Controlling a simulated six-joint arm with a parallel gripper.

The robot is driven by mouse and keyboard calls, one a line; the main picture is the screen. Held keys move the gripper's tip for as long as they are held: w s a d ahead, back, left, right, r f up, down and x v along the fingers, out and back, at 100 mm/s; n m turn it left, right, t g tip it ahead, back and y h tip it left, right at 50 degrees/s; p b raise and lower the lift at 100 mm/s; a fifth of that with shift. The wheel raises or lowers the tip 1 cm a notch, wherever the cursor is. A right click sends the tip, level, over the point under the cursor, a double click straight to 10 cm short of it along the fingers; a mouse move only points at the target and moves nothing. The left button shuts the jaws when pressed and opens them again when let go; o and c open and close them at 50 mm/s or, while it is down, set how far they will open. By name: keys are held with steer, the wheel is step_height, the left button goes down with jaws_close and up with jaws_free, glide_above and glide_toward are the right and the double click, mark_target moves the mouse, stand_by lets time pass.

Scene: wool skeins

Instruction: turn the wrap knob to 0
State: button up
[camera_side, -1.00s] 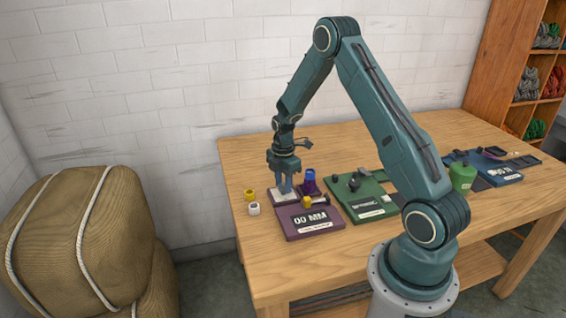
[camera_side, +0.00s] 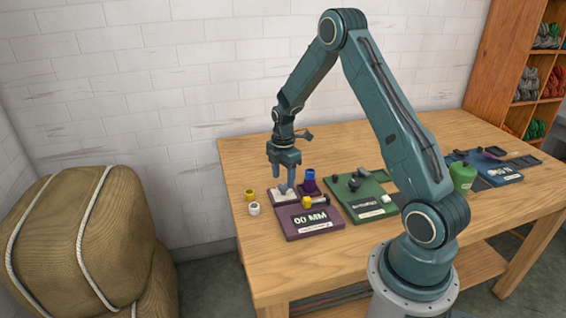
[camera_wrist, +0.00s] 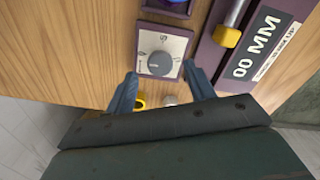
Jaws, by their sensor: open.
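The wrap knob (camera_wrist: 159,63) is a small round grey knob on a white dial plate (camera_wrist: 176,45) with printed marks, set in a purple base. Its pointer direction is too small to read. In the side view, the white dial plate (camera_side: 277,197) is at the table's left end, behind the purple "00 MM" panel (camera_side: 310,222). My gripper (camera_side: 283,182) hangs above the knob, pointing down, with its jaws open and empty. In the wrist view, its two fingers (camera_wrist: 159,70) stand on either side of the knob, apart from it.
A blue spool (camera_side: 309,180) stands just right of the dial. A yellow piece (camera_side: 250,195) and a white one (camera_side: 254,209) lie to its left. A green board (camera_side: 352,195) and green canister (camera_side: 463,177) are farther right.

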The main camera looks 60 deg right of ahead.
mark_target(283, 186)
step_height(283, 186, up, 11)
stand_by(0.5)
steer(key=shift+r, duration=0.2)
steer(key=s+a+r+m+t, duration=0.3)
steer(key=s+a+r+m, duration=0.4)
steer(key=a+r, duration=0.7)
steer(key=s+a+r+m+t, duration=0.1)
steer(key=s+a+m, duration=0.2)
steer(key=s, duration=0.5)
steer(key=s+a+r+m+t, duration=0.1)
steer(key=s+a+m, duration=0.2)
steer(key=s+a, duration=0.2)
steer(key=shift+s+a+m+t, duration=0.2)
steer(key=shift+s+m+t, duration=0.1)
steer(key=shift+s, duration=1.2)
